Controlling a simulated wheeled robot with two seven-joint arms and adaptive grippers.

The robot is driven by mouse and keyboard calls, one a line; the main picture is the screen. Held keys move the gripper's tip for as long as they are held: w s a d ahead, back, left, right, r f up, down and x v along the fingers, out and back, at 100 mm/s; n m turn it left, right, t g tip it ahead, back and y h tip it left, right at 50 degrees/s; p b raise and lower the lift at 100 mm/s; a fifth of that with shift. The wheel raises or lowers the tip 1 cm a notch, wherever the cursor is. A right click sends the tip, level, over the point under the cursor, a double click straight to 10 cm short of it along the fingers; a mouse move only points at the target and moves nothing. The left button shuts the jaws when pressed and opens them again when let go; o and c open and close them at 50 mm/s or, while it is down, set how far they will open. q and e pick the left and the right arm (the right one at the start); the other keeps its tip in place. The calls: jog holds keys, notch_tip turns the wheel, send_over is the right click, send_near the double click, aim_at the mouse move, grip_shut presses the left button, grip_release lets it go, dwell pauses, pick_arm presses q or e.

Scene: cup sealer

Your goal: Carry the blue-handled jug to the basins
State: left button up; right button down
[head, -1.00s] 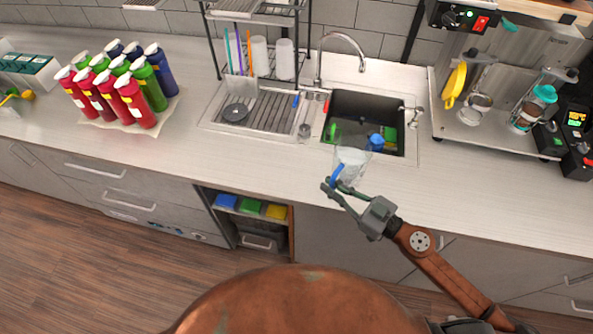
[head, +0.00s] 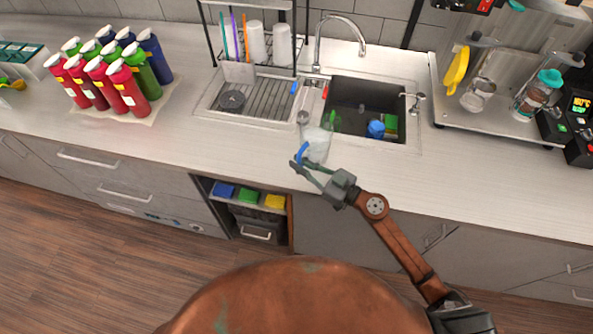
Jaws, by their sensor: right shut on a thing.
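The clear jug (head: 318,146) has a blue handle (head: 302,153) and is at the counter's front, before the sink. My right gripper (head: 299,166) is shut on the jug at its blue handle. I cannot tell whether the jug's base touches the counter. The dark sink basin (head: 352,98) lies behind and to the right of the jug. It holds a blue item (head: 376,129), a green sponge (head: 390,125) and a green thing at its left. The ribbed drainer basin (head: 268,100) lies to its left with a dark round piece in it. My left gripper is not in view.
A faucet (head: 340,20) arches behind the sink. A rack (head: 252,72) with cups stands behind the drainer. Several red, green and blue bottles (head: 128,90) stand at left. A machine with a metal tray (head: 490,122) is at right. The counter left of the jug is clear.

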jog(key=f, duration=0.1)
jog(key=f+b, duration=0.1)
jog(key=f, duration=0.1)
jog(key=w+f+b, duration=0.1)
jog(key=shift+a+f, duration=0.15)
jog(key=shift+a, duration=0.25)
jog(key=shift+f, duration=0.1)
jog(key=c, duration=2)
grip_release()
jog(key=shift+f, duration=0.1)
